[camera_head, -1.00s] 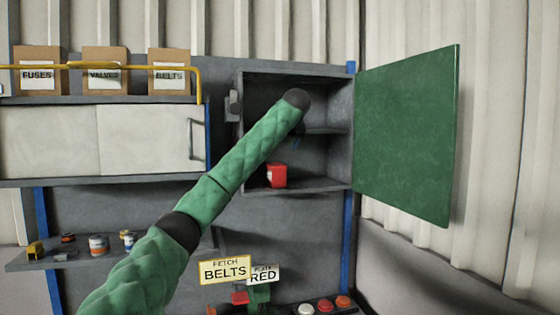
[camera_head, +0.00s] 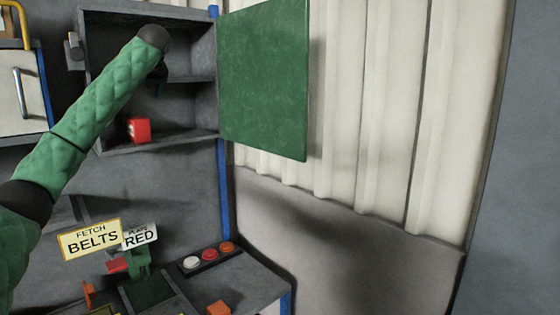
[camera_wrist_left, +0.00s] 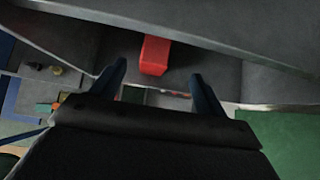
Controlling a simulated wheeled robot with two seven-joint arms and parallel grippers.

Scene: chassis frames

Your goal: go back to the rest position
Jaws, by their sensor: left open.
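My left arm reaches in from the left of the head view, up to the open grey cabinet (camera_head: 180,125). Its dark left gripper (camera_head: 160,78) is small and hard to make out at the cabinet's shelves. In the left wrist view the two fingers of my left gripper (camera_wrist_left: 158,88) stand apart with nothing held between them. A red box (camera_head: 138,130) sits on the cabinet's lower shelf, below the gripper. It also shows in the left wrist view (camera_wrist_left: 155,55), beyond the fingers and apart from them. My right gripper is in neither view.
The green cabinet door (camera_head: 262,80) hangs wide open on the right. Below are a BELTS sign (camera_head: 92,240), a RED sign (camera_head: 140,235), a button strip (camera_head: 208,257) and an orange block (camera_head: 218,308) on the bench.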

